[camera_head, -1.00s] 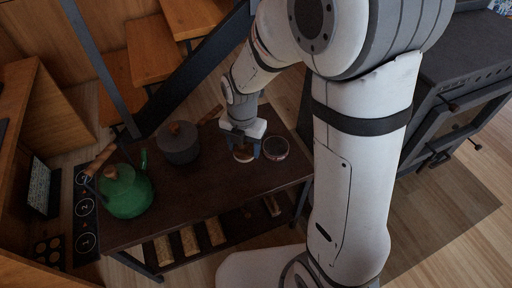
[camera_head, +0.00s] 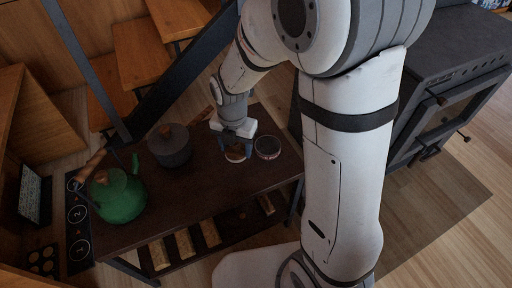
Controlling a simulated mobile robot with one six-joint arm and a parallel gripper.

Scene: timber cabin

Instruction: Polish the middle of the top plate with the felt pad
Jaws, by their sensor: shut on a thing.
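The dark brown top plate (camera_head: 205,192) of a low stand lies below my arm, with its middle bare. My gripper (camera_head: 236,149) points down near the plate's far right part. It is shut on a small round brown-and-pale thing (camera_head: 236,156), which I take to be the felt pad. The fingers partly hide it, and I cannot tell whether it touches the plate.
A round open tin (camera_head: 268,147) stands just right of my gripper. A dark lidded pot (camera_head: 170,145) and a green kettle (camera_head: 118,196) stand on the left. Split logs (camera_head: 185,246) lie on a lower shelf. A dark stove (camera_head: 455,80) is at the right.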

